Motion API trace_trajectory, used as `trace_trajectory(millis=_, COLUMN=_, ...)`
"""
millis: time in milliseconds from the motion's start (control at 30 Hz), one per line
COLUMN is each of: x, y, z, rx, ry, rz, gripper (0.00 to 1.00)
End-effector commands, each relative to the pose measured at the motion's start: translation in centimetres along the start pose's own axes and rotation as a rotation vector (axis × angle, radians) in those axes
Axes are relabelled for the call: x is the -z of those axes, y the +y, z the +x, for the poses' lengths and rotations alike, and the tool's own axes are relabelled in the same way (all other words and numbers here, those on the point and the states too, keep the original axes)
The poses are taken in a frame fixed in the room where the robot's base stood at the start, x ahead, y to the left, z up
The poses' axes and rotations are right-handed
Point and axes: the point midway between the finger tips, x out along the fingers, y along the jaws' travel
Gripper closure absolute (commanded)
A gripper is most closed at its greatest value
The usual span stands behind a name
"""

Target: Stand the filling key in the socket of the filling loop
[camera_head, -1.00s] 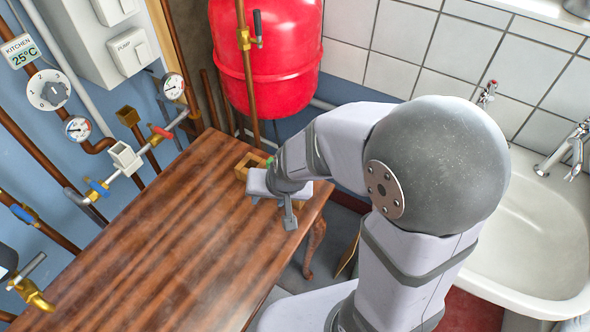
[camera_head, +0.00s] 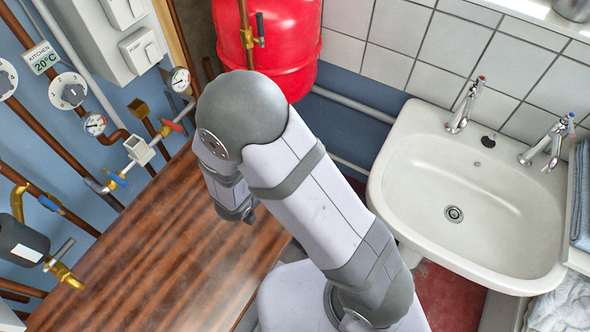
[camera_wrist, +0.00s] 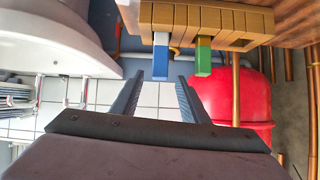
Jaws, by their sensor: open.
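In the wrist view my gripper (camera_wrist: 158,97) is open, with nothing between its two fingers. Ahead of it a yellow-brown slotted holder (camera_wrist: 262,27) carries a blue key (camera_wrist: 161,62) and a green key (camera_wrist: 204,60). The blue key lies roughly in line with the finger gap, beyond the tips; the green one is to the right. I cannot tell which is the filling key. In the head view the filling loop has a white square block (camera_head: 139,150), perhaps its socket, between a blue handle (camera_head: 117,180) and a red handle (camera_head: 173,126). My arm hides the holder and fingers there.
The wooden table (camera_head: 150,250) looks bare where visible. Pipes and gauges line the blue wall at its left. A red vessel (camera_head: 290,50) stands behind my arm, and a white sink (camera_head: 480,205) is at the right.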

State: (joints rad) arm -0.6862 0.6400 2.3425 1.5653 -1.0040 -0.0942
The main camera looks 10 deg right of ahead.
Motion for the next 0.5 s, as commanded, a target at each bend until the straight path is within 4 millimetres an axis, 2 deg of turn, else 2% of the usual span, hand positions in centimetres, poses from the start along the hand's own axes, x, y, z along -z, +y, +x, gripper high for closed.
trace_trajectory(millis=33, x=-1.0, y=0.1, z=0.3, rx=-0.003, ry=-0.015, rz=-0.031, gripper=0.59)
trace_trajectory(millis=133, x=-1.8, y=0.2, z=0.5, rx=-0.007, ry=-0.033, rz=-0.074, gripper=0.59)
trace_trajectory(millis=333, x=-2.1, y=0.2, z=0.7, rx=-0.009, ry=-0.042, rz=-0.093, gripper=0.59)
trace_trajectory(millis=500, x=-2.1, y=0.3, z=1.9, rx=-0.011, ry=-0.042, rz=-0.092, gripper=0.59)
